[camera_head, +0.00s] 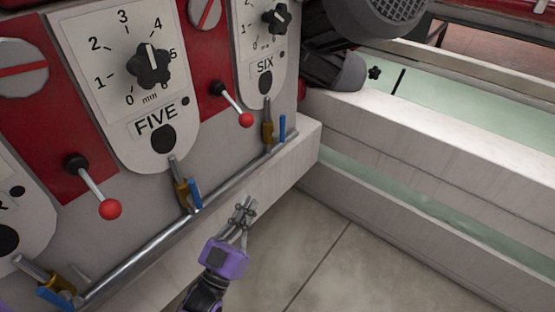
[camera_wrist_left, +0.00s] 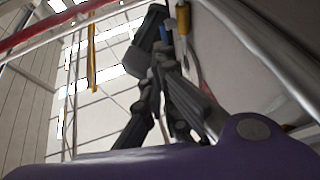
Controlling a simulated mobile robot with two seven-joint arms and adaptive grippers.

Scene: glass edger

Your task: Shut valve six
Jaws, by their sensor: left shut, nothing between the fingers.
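Valve six is the brass valve (camera_head: 267,133) on the metal pipe below the panel marked SIX (camera_head: 265,66). Its blue handle (camera_head: 282,127) stands upright just right of the brass body, roughly in line with it. My left gripper (camera_head: 245,203) is below valve six and a little to its left, apart from it, fingers pointing up toward the pipe. It is shut and empty. In the left wrist view, the dark fingers (camera_wrist_left: 163,65) cover much of the middle; a brass piece (camera_wrist_left: 182,17) and a bit of blue show beyond them. My right gripper is not in view.
Valve five (camera_head: 181,192), with its blue handle, sits on the same pipe (camera_head: 225,187) to the left. Red-knobbed levers (camera_head: 246,119) stick out above the pipe. A pale ledge (camera_head: 290,155) runs below it. A white conveyor frame (camera_head: 430,155) stands right; open floor (camera_head: 320,240) lies below.

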